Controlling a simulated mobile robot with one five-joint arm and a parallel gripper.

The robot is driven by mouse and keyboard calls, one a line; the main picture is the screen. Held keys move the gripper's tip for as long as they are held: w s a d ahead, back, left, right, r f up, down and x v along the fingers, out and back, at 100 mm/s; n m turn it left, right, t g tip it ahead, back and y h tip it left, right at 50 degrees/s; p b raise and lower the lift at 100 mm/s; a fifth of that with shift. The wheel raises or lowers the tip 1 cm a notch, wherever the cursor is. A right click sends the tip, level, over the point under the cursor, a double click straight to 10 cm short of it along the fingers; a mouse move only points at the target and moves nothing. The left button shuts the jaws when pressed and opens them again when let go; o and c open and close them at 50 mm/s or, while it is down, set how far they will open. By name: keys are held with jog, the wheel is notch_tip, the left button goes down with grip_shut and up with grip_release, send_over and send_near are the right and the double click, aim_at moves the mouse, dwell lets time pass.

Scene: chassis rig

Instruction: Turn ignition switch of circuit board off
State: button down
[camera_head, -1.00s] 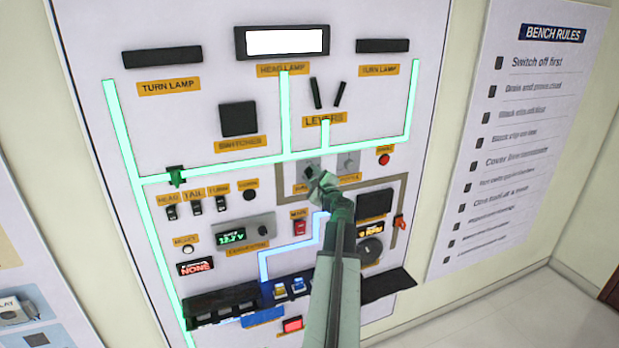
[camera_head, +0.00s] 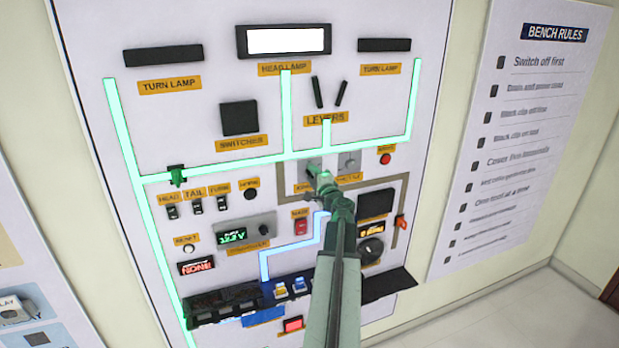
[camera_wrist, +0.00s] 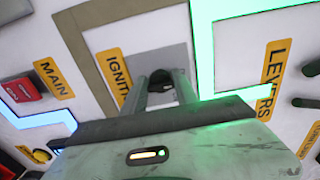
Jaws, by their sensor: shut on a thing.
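The circuit board (camera_head: 190,110) is a white upright panel with glowing green traces and a lit head lamp. The ignition switch's grey plate (camera_head: 312,163) sits near its middle, below the levers label. The plate also shows in the wrist view (camera_wrist: 140,63), beside its yellow "IGNITION" label (camera_wrist: 113,75). My gripper (camera_head: 322,176) is at that plate, its two fingers (camera_wrist: 167,82) reaching to the switch and shut on its knob. The knob is mostly hidden between the fingers, so its exact angle cannot be read.
A second grey switch plate (camera_head: 349,161) is close on the right, with a red button (camera_head: 385,159) beyond it. The red main switch (camera_head: 301,228) is below left. A dark shelf (camera_head: 230,302) juts out along the panel's bottom. The bench rules poster (camera_head: 525,130) hangs right.

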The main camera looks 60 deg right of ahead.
jog(key=shift+d, duration=0.1)
dwell(0.3)
jog(key=c, duration=1)
grip_release()
jog(key=shift+c, duration=0.2)
jog(key=shift+s, duration=0.1)
jog(key=v, duration=0.7)
jog(key=shift+s+a, duration=0.2)
jog(key=shift+a, duration=0.1)
